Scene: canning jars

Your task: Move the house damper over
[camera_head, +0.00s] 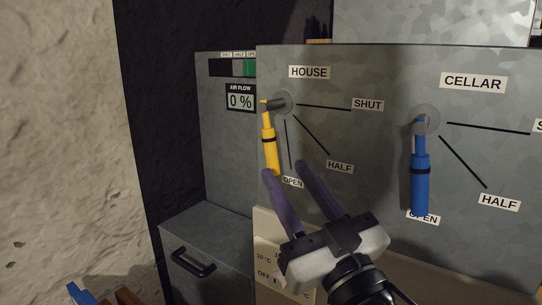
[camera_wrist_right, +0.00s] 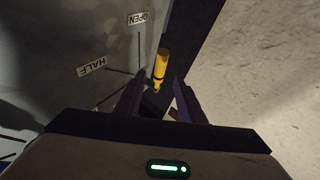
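The house damper's yellow handle (camera_head: 269,150) hangs down from its round grey pivot (camera_head: 283,102), just left of the line to the OPEN label (camera_head: 292,182). My right gripper (camera_head: 286,168) is below the HOUSE dial with its fingers spread. Its left finger is close to the handle's lower end; whether they touch is unclear. In the right wrist view, the yellow handle (camera_wrist_right: 160,65) shows at and beyond the open fingertips (camera_wrist_right: 157,80), with gaps visible at its sides. My left gripper is not in view.
The blue CELLAR handle (camera_head: 420,185) hangs toward its own OPEN label on the right. Behind at left, the air flow display (camera_head: 240,101) reads 0 %, with a green patch (camera_head: 249,68) above it. A drawer with a black pull (camera_head: 192,262) sits lower left, beside a rough wall.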

